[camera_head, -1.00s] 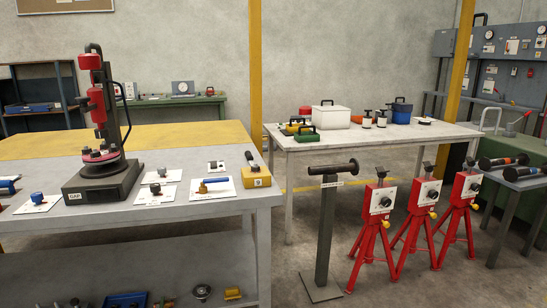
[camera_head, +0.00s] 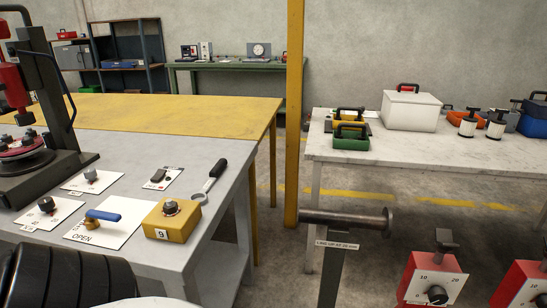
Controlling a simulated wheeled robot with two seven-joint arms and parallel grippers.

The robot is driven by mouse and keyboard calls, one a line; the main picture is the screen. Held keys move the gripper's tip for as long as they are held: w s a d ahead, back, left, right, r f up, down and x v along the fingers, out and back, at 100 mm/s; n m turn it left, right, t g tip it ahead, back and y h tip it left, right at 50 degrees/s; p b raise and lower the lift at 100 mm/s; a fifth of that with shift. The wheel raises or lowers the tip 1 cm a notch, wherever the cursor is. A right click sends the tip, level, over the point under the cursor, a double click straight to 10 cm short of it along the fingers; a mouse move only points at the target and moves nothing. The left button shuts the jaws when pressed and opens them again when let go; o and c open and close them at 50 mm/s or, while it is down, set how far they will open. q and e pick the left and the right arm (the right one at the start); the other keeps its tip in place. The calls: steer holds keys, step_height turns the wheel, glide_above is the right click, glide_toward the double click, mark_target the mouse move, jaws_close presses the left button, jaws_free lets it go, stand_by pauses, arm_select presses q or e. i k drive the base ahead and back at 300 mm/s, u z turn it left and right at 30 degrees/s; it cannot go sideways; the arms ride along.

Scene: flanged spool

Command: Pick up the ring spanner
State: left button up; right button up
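The ring spanner (camera_head: 212,178) has a black handle and a short silver ring end. It lies near the right edge of the grey table, with its handle pointing away and slightly right. Its ring end is by the back right corner of a yellow block (camera_head: 177,228) marked 9, which has a dark nut on top. I cannot tell whether the ring end touches the block. Neither of my grippers shows. A black ribbed part and a white edge, seemingly of my own arm, fill the bottom left corner.
The grey table (camera_head: 215,148) also holds a blue-handled valve (camera_head: 103,216), knobs on white cards and a black-and-red press (camera_head: 40,110) at the left. A post with a horizontal bar (camera_head: 340,219) stands right of the table. Red stands (camera_head: 432,280) are at lower right.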

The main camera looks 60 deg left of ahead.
mark_target(217, 169)
steer(key=i, duration=0.3)
steer(key=u, duration=3.2)
